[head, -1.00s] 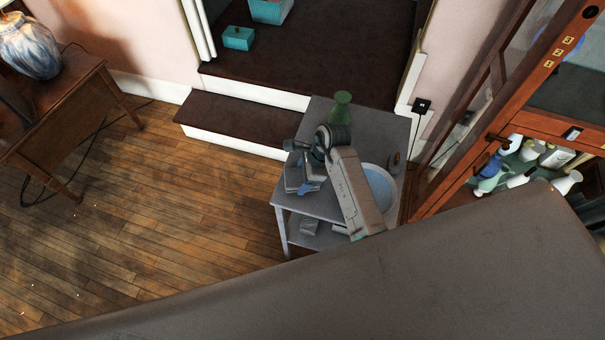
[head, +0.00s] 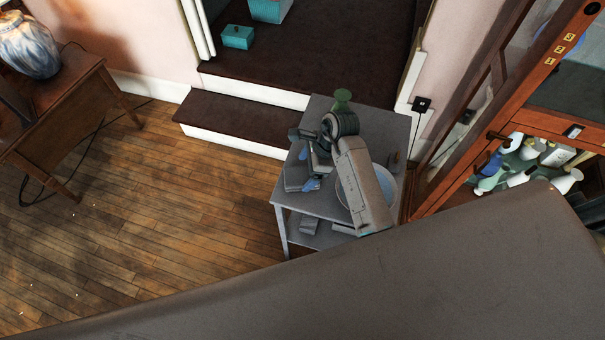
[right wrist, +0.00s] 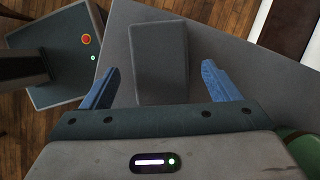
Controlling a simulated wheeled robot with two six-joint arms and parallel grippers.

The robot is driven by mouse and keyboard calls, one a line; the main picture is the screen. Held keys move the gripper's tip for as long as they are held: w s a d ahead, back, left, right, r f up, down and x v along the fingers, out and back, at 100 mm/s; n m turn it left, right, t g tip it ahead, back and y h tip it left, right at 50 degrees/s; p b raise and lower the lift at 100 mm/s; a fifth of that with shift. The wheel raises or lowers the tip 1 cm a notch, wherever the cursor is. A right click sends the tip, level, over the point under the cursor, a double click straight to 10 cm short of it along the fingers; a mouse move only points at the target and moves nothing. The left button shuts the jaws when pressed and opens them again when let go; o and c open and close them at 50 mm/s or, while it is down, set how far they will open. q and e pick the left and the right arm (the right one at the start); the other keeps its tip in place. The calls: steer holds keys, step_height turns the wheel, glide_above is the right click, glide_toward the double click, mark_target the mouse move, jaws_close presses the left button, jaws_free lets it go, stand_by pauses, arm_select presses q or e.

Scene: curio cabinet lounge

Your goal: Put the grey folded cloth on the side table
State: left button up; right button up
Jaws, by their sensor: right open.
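The grey folded cloth (right wrist: 161,58) lies flat on a small grey table (right wrist: 225,45) in the right wrist view. In the head view the cloth (head: 294,177) is at the left side of that grey table (head: 385,122), partly hidden by my arm. My right gripper (right wrist: 160,84) is open, with blue fingers on either side of the cloth's near end. I cannot tell whether the fingers touch it. In the head view this gripper (head: 312,178) is over the table's left part. A wooden table (head: 52,110) stands at the far left. My left gripper is not in view.
A green vase (head: 342,96) and a pale blue round dish (head: 346,192) are on the grey table beside my right arm. An open cabinet (head: 535,150) with several vessels stands to the right. A dark step (head: 235,125) is behind. Wooden floor (head: 170,210) lies clear to the left.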

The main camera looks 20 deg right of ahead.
steer(key=b+v, duration=0.1)
steer(key=v, duration=0.7)
steer(key=shift+r, duration=0.2)
steer(key=shift+s+f, duration=0.1)
steer(key=shift+s, duration=0.05)
